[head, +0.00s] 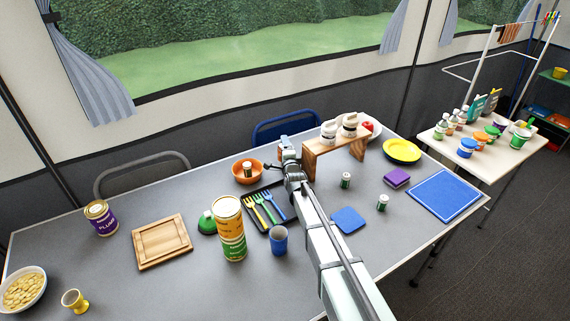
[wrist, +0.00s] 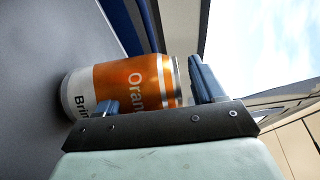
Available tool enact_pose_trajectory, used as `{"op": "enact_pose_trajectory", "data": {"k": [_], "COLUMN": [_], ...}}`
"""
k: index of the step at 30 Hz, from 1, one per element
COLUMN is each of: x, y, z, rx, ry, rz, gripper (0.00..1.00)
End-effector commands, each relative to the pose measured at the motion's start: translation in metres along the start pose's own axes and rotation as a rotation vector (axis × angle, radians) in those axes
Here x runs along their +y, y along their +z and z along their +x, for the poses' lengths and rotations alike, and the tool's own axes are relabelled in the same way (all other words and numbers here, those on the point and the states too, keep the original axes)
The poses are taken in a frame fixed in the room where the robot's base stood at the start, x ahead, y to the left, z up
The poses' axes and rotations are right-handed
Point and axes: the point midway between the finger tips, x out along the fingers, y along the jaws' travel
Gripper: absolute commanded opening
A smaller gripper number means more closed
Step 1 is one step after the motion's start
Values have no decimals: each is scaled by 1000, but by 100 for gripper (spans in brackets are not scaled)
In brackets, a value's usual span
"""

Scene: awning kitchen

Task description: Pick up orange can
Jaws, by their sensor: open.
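The orange can (wrist: 130,82) shows in the wrist view, lying sideways in the picture, with an orange and white label and a silver rim. My gripper (wrist: 155,95) is open, with one blue fingertip overlapping the can's lower part and the other beside its rim end. I cannot tell whether either finger touches it.
A wooden stand (head: 325,158) with white jars is close right of my gripper. An orange bowl (head: 247,172) is to its left, and a black cutlery tray (head: 254,194) is nearer. A tall orange-and-green can or stack (head: 230,228) stands front left. A blue chair (head: 288,127) is behind.

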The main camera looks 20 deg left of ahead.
Motion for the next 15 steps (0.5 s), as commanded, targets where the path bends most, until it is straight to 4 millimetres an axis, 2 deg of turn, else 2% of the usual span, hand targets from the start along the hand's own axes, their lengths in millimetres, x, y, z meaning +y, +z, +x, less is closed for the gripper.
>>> {"op": "enact_pose_trajectory", "data": {"k": [1,3,11,15], "x": [0,0,0,0], "y": [0,0,0,0], "z": [10,14,15,15], "rx": [0,0,0,0], "ry": [0,0,1,1], "rz": [0,0,0,0], "gripper": [68,68,67,54]}}
